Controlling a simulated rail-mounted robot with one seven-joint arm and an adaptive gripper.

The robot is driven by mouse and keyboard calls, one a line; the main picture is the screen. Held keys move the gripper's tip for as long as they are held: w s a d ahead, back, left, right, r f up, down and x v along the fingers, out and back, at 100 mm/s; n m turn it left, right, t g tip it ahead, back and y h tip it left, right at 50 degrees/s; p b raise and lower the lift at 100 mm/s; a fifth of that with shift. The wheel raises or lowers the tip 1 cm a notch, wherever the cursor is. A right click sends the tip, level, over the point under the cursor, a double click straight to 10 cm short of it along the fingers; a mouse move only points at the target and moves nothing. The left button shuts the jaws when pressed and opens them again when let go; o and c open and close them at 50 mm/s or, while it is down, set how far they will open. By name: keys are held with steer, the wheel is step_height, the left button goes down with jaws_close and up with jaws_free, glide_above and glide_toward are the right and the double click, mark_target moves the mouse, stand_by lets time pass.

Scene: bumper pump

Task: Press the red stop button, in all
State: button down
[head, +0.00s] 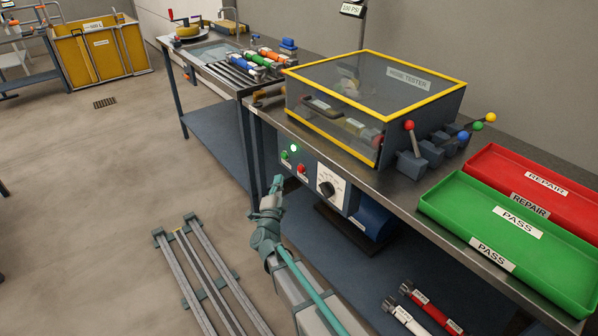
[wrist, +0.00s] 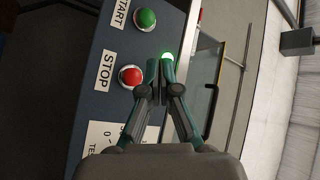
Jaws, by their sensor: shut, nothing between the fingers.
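The red stop button (head: 301,168) is on the front control panel under the lidded tester. In the wrist view the red button (wrist: 131,77) sits beside the STOP label (wrist: 105,71), unobstructed on its left side. My gripper (head: 275,184) is in front of the panel in the head view, a little left of and below the button. In the wrist view my gripper (wrist: 160,64) has its fingertips together and empty, just right of the red button. They appear apart from it; the depth gap is hard to judge.
The green start button (wrist: 147,18) and a lit green lamp (wrist: 167,54) are close by on the panel. A black dial (head: 327,188) is right of the stop button. The tester's lid (head: 385,72) is closed. Red and green trays (head: 520,229) are to the right.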

steer(key=shift+w+d+b, duration=0.3)
steer(key=shift+w+d, duration=0.5)
steer(key=shift+d, duration=0.2)
steer(key=shift+w+d+b, duration=0.25)
steer(key=shift+w+d, duration=0.55)
steer(key=shift+d, duration=0.2)
steer(key=shift+w+d, duration=0.1)
steer(key=shift+w+d, duration=0.15)
steer(key=shift+d, duration=0.1)
steer(key=shift+w+d+b, duration=0.35)
steer(key=shift+d+b, duration=0.05)
steer(key=shift+b, duration=0.1)
stand_by(1.1)
steer(key=shift+s+a, duration=0.6)
steer(key=shift+a, duration=0.1)
steer(key=s+a, duration=0.1)
steer(key=a, duration=0.1)
steer(key=s+a+p, duration=0.1)
steer(key=s+a, duration=0.1)
stand_by(0.6)
